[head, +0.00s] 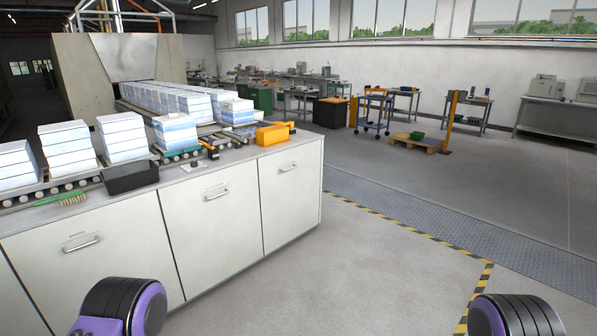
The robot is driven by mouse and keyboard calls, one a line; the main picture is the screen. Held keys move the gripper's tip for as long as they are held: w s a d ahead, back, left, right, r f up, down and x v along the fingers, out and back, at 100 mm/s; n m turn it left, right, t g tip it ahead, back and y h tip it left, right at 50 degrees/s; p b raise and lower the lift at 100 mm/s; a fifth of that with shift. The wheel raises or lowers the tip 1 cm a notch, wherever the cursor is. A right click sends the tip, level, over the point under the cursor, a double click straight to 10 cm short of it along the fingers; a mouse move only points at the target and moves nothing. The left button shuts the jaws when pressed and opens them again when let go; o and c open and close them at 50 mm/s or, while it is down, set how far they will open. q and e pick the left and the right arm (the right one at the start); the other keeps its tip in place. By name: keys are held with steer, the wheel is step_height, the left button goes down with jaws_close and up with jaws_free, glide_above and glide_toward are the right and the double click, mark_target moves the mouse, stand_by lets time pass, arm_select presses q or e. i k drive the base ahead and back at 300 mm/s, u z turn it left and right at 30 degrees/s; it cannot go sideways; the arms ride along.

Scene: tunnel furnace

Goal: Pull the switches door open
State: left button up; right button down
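A white cabinet under the counter has three doors in the head view: a left door (100,265), a middle door (212,225) and a right door (290,198). Each has a horizontal metal handle near its top: the left handle (82,244), the middle handle (217,194) and the right handle (288,168). All three doors look shut. Small labels sit above handles but are too small to read, so I cannot tell which door is the switches door. Only black and purple parts of my arms show at the bottom edge; both grippers are out of view.
The counter (240,153) carries a roller conveyor with white-blue stacks, a black bin (131,177), a green brush (62,200) and an orange tool (273,134). The grey floor (340,265) right of the cabinet is clear, with yellow-black tape (420,233) beyond.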

mark_target(289, 179)
steer(key=u, duration=0.05)
steer(key=i, duration=4.2)
steer(key=z, duration=0.2)
